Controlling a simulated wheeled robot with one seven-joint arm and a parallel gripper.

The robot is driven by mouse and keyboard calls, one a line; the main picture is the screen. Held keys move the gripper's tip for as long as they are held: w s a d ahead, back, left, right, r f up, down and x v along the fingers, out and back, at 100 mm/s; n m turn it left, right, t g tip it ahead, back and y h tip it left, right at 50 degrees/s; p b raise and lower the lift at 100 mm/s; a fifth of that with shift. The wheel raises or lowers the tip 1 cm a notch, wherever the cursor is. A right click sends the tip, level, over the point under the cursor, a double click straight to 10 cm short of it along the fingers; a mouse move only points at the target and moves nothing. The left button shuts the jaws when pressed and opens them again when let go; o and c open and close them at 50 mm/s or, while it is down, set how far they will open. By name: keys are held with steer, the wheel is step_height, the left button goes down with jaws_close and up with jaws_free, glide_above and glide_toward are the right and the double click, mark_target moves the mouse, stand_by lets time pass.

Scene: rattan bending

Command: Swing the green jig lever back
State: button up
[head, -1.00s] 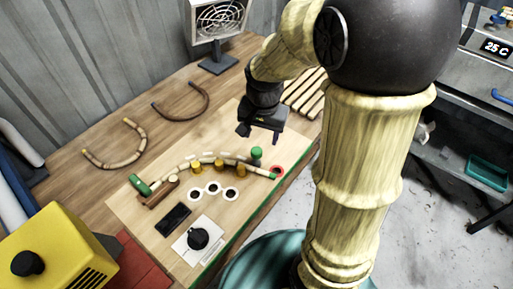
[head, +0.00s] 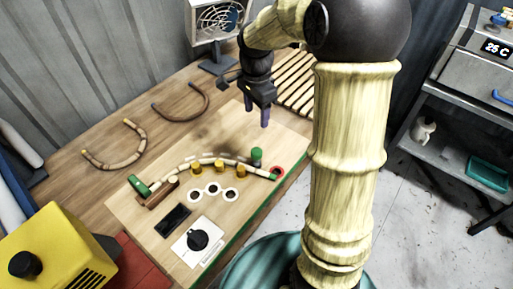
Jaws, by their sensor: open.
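A green handle-shaped piece (head: 138,185), which looks like the jig lever, lies at the left end of the jig beside a brown block (head: 158,194). A green upright knob (head: 256,154) stands near the right end. A curved rattan pole (head: 232,163) runs between them against several yellow pegs (head: 219,166). My gripper (head: 257,117) is open and empty, pointing down above the back of the jig board (head: 250,200), behind the green knob and apart from it.
A black timer-like knob on a white card (head: 206,232) and a dark flat panel (head: 173,219) lie at the front. Two bent rattan hoops (head: 207,97) lie at the left back. A fan heater (head: 217,20) and slatted rack (head: 294,80) stand behind.

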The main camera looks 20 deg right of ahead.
mark_target(256, 151)
step_height(256, 151, down, 16)
steer(key=shift+f+p, duration=0.1)
steer(key=shift+p, duration=0.3)
jaws_close()
